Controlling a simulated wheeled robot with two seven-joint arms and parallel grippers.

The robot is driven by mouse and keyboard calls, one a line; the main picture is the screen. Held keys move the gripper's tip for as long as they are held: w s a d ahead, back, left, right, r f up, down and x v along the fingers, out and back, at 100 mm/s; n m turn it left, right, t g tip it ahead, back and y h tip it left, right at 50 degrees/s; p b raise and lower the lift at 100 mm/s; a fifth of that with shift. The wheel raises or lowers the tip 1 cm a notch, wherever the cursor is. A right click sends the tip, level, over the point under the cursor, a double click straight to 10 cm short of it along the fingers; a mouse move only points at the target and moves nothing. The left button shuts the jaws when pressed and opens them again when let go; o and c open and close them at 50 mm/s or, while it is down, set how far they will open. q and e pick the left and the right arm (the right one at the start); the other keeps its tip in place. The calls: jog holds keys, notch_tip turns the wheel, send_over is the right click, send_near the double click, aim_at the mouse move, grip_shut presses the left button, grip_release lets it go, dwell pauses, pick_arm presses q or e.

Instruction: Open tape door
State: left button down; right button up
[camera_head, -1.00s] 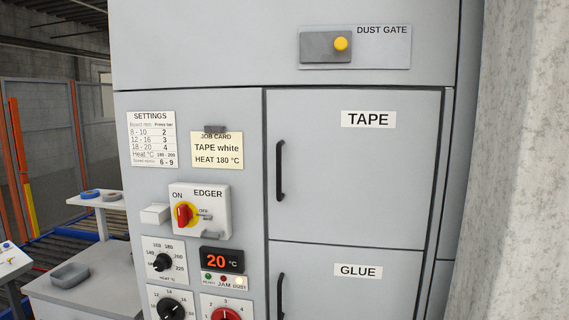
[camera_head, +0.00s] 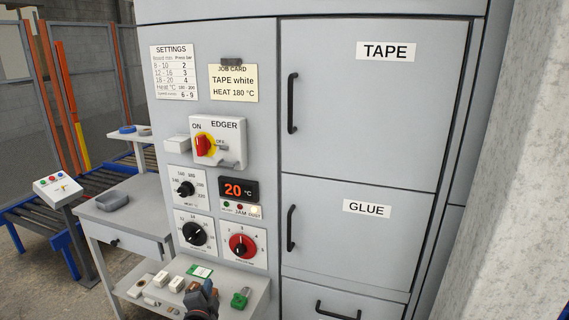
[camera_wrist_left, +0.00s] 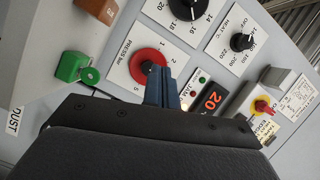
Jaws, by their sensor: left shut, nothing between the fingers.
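The tape door (camera_head: 360,110) is a grey panel with a TAPE label (camera_head: 388,51) and a black vertical bar handle (camera_head: 292,103) on its left side. It is shut flush with the cabinet. My left gripper (camera_head: 205,290) shows at the bottom of the head view, low in front of the shelf and well below and left of the tape handle. In the left wrist view its blue fingers (camera_wrist_left: 160,86) are together and empty, in front of the panel by the red press dial (camera_wrist_left: 147,67). The tape door is not in the left wrist view. My right gripper is not in view.
The glue door (camera_head: 345,240) with its own handle (camera_head: 291,228) is shut below. The control panel with the edger switch (camera_head: 205,145) and dials is left of the doors. A shelf (camera_head: 250,279) with small items juts out below. A concrete pillar (camera_head: 505,190) stands at right.

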pick_arm(q)
jog(key=w+d+r+n+g+h, duration=0.3)
jog(key=d+r+n+g+h, duration=0.1)
jog(key=r, duration=1.3)
jog(key=w+d+r+n+g+h, duration=0.3)
jog(key=r+n+h, duration=0.3)
jog(key=r, duration=1.2)
jog(key=w+d+r+n+g+h, duration=0.4)
jog(key=r+h, duration=0.4)
jog(key=r, duration=1)
jog(key=shift+d+r+n+g, duration=0.2)
jog(key=shift+d+n+g, duration=0.15)
jog(key=shift+n+g, duration=0.65)
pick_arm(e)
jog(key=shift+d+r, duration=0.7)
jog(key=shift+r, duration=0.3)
